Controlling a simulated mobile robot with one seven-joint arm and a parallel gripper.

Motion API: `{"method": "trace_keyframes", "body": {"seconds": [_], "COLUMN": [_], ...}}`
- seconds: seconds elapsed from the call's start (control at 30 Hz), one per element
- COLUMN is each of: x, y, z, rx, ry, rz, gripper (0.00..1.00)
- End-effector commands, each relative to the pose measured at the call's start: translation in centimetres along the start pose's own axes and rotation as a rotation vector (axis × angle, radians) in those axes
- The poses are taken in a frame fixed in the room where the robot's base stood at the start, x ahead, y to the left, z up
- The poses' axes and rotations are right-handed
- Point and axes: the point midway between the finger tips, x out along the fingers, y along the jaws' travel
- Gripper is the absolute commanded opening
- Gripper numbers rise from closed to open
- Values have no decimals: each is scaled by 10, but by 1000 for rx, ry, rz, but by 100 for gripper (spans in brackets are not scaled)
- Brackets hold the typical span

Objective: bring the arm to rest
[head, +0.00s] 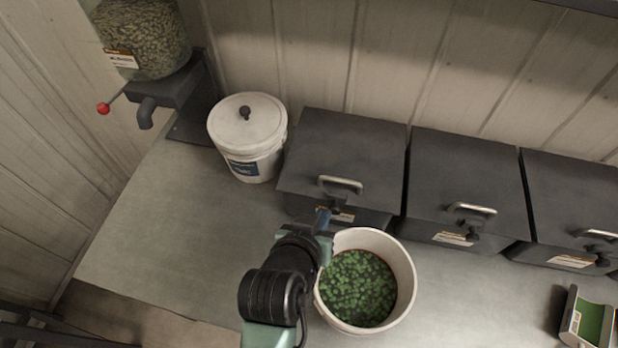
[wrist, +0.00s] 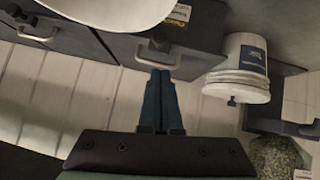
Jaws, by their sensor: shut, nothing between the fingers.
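My gripper (wrist: 160,103) shows in the wrist view with its blue fingers together and nothing between them. In the head view my gripper (head: 323,218) is at the left rim of an open white bucket, in front of the leftmost dark bin; I cannot tell its height above the counter. My arm comes up from the bottom of the head view, left of the bucket.
The open white bucket (head: 403,270) holds green pellets. Dark lidded bins (head: 345,150) line the wall. A lidded white bucket (head: 245,160) stands left of them, near a seed dispenser (head: 145,40) with a red-knobbed lever. A green-topped tray (head: 590,322) lies at right. The left counter (head: 150,235) is clear.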

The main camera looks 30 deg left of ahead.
Motion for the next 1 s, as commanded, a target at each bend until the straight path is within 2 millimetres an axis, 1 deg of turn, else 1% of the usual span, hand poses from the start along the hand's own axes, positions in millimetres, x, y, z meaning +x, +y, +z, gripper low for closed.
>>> {"method": "trace_keyframes", "body": {"seconds": [0.1,0.2,0.33,0.5,0.77,0.83,0.87,0.97,1.0], "x": [-21,-36,-52,-62,-63,-63,-63,-64,-66], "y": [-1,-1,-1,-1,-1,1,3,14,21], "z": [4,5,6,6,6,-1,-8,-49,-73], "rx": [1,1,0,1,1,8,14,50,69], "ry": [2,1,1,1,1,19,38,143,205], "rz": [0,0,1,0,0,2,3,11,16], "gripper": [0,0,0,0,0,0,0,0,0]}}
